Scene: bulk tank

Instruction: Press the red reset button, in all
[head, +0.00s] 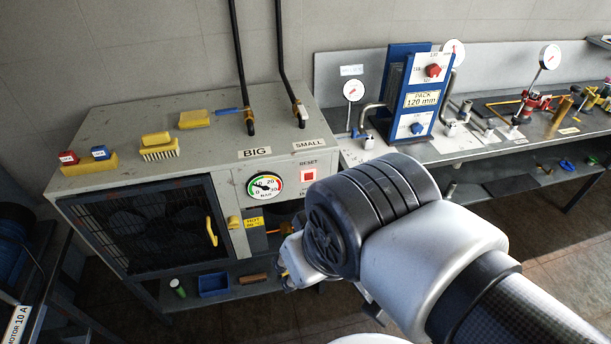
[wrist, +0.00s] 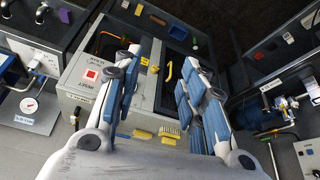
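The red reset button (head: 309,175) is a small red square in a pale frame on the front panel of the grey cabinet, under the label RESET. It also shows in the wrist view (wrist: 91,74), to the left of my fingers and clear of them. My gripper (wrist: 163,57) is open, with its two blue-padded fingers wide apart and nothing between them. In the head view my arm hides most of the gripper, which is low in front of the cabinet, below the button. I see no contact with the button.
A round pressure gauge (head: 265,187) sits left of the button. A yellow handle (head: 211,231) stands out from the mesh door. Brushes, including a yellow one (head: 159,147), lie on the cabinet top. A bench with a blue press (head: 409,95) stands to the right.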

